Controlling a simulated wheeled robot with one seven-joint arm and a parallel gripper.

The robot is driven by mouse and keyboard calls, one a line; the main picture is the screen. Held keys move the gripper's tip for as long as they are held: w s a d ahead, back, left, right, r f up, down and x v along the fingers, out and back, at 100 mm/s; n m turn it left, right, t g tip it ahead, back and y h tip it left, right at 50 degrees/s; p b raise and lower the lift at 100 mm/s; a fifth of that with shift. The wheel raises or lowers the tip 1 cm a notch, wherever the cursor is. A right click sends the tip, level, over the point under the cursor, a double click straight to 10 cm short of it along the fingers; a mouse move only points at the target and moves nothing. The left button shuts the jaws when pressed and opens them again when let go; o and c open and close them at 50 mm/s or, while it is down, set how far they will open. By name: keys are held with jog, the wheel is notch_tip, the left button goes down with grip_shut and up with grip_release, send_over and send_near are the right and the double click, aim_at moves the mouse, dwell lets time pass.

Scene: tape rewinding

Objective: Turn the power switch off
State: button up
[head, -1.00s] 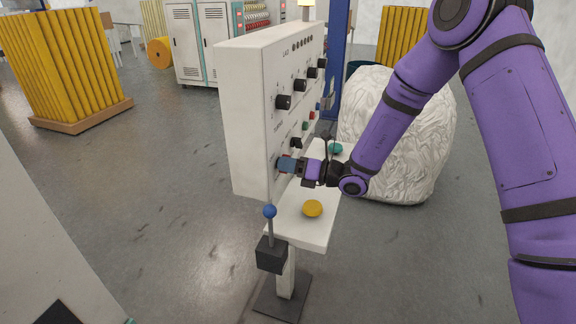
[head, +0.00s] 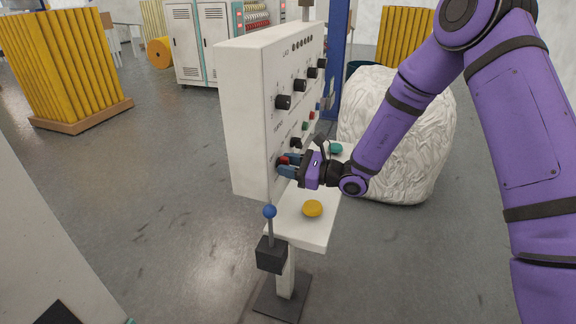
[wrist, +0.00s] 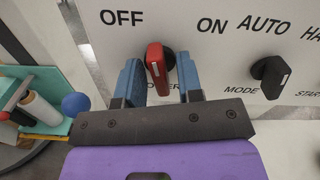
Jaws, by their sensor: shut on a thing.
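The power switch, a red rotary handle (wrist: 157,68), sits on the white control panel (wrist: 200,40) between my fingers in the wrist view. Its handle stands nearly upright, leaning slightly toward the OFF label on the left; ON is to its right. My gripper (wrist: 158,80) has blue fingers on either side of the handle and is shut on it. In the head view my gripper (head: 287,165) is at the panel's lower near part, with a bit of red showing between the fingers.
A black MODE knob (wrist: 270,75) is just right of the switch. A lever with a blue ball (head: 269,211) stands at the shelf's near end.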

jog(key=n, duration=0.5)
jog(key=shift+n, duration=0.4)
dwell(0.4)
jog(key=o, duration=0.6)
jog(key=shift+c, duration=0.2)
jog(key=shift+d, duration=0.1)
jog(key=v, duration=1)
jog(key=shift+d, duration=0.35)
jog(key=shift+s, duration=0.15)
